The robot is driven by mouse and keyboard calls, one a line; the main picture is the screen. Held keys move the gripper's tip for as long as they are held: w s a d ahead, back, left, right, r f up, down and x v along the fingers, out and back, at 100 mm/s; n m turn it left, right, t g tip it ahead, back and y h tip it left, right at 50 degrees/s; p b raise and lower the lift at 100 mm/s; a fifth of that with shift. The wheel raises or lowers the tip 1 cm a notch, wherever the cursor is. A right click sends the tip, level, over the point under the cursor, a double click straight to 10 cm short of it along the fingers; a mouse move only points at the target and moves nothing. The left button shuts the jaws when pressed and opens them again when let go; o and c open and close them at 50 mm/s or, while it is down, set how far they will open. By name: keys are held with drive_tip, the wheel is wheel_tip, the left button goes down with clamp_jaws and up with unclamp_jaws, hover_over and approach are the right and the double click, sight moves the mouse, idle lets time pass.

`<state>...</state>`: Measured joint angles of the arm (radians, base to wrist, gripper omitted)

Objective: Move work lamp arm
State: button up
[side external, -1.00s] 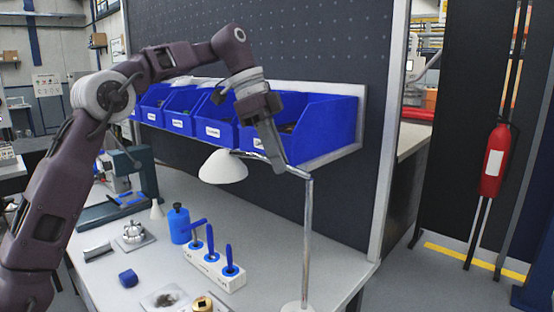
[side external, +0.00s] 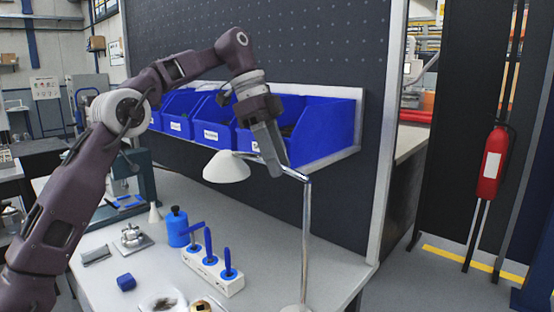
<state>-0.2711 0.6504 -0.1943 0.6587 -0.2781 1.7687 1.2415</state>
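The work lamp has a white shade (side external: 226,167) at the left end of a thin metal lamp arm (side external: 297,174). The lamp arm runs right to the top of an upright chrome post (side external: 306,240) on the bench. My gripper (side external: 276,172) points down at the lamp arm, right of the shade, with its fingertips overlapping the rod in this view. The fingers are seen edge-on, so the gap between them is hidden. I cannot tell whether they touch or grip the rod.
Blue parts bins (side external: 325,130) line the back panel behind my gripper. A red extinguisher (side external: 492,165) hangs at the right.

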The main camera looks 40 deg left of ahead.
drive_tip(key=shift+r, duration=0.1)
drive_tip(key=shift+a+r, duration=0.15)
drive_tip(key=shift+r, duration=0.1)
drive_tip(key=s+a, duration=0.1)
drive_tip(key=a, duration=0.2)
drive_tip(key=s+a, duration=0.1)
drive_tip(key=a, duration=0.3)
drive_tip(key=s+a, duration=0.1)
drive_tip(key=a, duration=0.2)
drive_tip(key=shift+a+r, duration=0.15)
drive_tip(key=shift+a, duration=0.25)
drive_tip(key=shift+s+a, duration=0.25)
drive_tip(key=shift+a, duration=0.45)
